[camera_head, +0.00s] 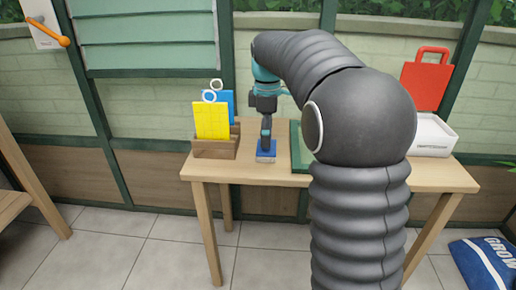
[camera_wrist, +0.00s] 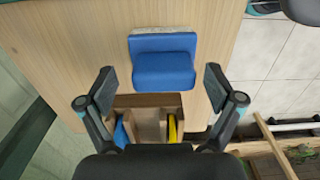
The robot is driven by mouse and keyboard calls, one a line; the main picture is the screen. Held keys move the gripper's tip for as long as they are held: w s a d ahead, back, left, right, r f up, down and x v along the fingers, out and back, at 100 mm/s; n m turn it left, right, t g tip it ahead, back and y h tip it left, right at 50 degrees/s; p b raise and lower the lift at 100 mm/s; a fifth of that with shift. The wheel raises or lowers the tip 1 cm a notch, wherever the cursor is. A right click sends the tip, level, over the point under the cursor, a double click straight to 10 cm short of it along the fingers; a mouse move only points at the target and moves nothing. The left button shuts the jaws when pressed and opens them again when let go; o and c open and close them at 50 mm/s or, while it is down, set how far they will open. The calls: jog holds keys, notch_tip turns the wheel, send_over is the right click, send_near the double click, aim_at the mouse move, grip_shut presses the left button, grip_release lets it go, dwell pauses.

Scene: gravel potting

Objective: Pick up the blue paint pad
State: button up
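The blue paint pad (camera_head: 265,156) sits on the wooden table near its front edge, just right of a wooden holder. In the wrist view the blue pad (camera_wrist: 163,62) has a raised blue block and a whitish strip along its top edge. My gripper (camera_head: 266,138) points down above the pad in the head view. In the wrist view my gripper (camera_wrist: 159,84) is open, with one finger on each side of the pad in the picture and gaps between. Nothing is held. The exact height above the pad cannot be told.
The wooden holder (camera_head: 213,153) with a yellow card (camera_head: 211,121) and a blue card (camera_head: 229,98) stands close left of my gripper. A green item (camera_head: 299,150) lies to the right, partly hidden by my arm. A white box (camera_head: 433,133) with a red-handled panel (camera_head: 425,82) stands far right.

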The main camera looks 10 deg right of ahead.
jog(key=c, duration=1.2)
jog(key=shift+r, duration=0.6)
jog(key=r, duration=0.2)
jog(key=d+r+p, duration=0.1)
jog(key=r, duration=0.1)
jog(key=shift+s, duration=0.35)
jog(key=s+d+r, duration=0.5)
jog(key=d, duration=0.3)
jog(key=shift+s+d+r+p, duration=0.3)
jog(key=shift+d+r+p, duration=0.1)
jog(key=shift+p, duration=0.05)
jog(key=o, duration=0.6)
jog(key=c, duration=0.4)
